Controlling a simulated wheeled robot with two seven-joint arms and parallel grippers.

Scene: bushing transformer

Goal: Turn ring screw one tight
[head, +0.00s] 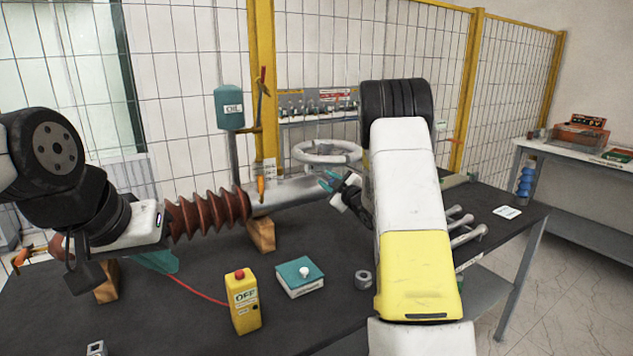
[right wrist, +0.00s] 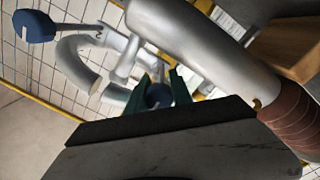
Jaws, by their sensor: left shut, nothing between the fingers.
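The bushing lies across the table, with a brown ribbed body (head: 208,210) and a silver cylinder (head: 290,193). The cylinder runs across the top of the right wrist view (right wrist: 190,40). My right gripper (head: 328,180) is at the cylinder's far right end. In the right wrist view, its teal fingers stand apart on both sides of a small dark blue round part (right wrist: 158,95), possibly the ring screw. Whether they touch it is unclear. My left gripper (head: 155,262) is low by the brown body, its teal fingers shut and empty, partly hidden by my arm.
Wooden blocks (head: 260,235) support the bushing. A yellow OFF box (head: 243,300), a teal-topped button box (head: 299,277) and a metal nut (head: 363,280) are in front. A mesh fence stands behind.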

